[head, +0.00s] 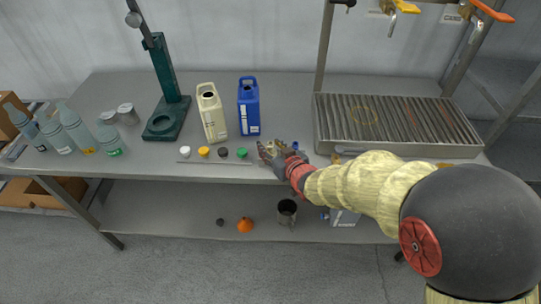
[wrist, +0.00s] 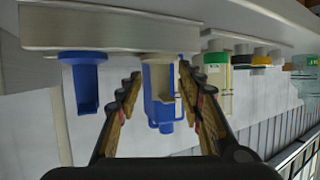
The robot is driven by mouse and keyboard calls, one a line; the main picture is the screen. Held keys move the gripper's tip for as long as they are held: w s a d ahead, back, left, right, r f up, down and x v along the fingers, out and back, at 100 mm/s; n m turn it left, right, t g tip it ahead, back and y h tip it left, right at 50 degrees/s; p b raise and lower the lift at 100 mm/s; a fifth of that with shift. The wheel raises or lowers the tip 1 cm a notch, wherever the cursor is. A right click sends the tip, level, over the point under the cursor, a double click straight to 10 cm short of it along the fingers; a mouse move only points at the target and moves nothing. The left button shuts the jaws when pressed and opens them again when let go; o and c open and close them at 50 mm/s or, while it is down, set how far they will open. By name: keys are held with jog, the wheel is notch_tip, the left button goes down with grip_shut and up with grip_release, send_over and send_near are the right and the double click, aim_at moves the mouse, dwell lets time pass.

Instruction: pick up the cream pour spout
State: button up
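The cream pour spout (wrist: 158,78) is in the middle of the wrist view, between the two fingers of my gripper (wrist: 162,92). The fingers are spread, with visible gaps on both sides of the spout, and they hold nothing. In the head view my gripper (head: 273,148) is at the table's front edge, right of the row of caps; I cannot make out the cream spout there. A blue pour spout (wrist: 83,80) is to the left of my gripper in the wrist view, and its blue top (head: 295,146) shows in the head view.
A green cap (head: 241,152) and other caps line up left of my gripper. A blue jug (head: 249,108) and a cream jug (head: 211,112) stand behind them. A ribbed metal tray (head: 395,120) is at right.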

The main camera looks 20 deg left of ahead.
jog(key=shift+w+a, duration=0.1)
jog(key=shift+c, duration=1.1)
jog(key=c, duration=0.7)
jog(key=shift+r, duration=0.1)
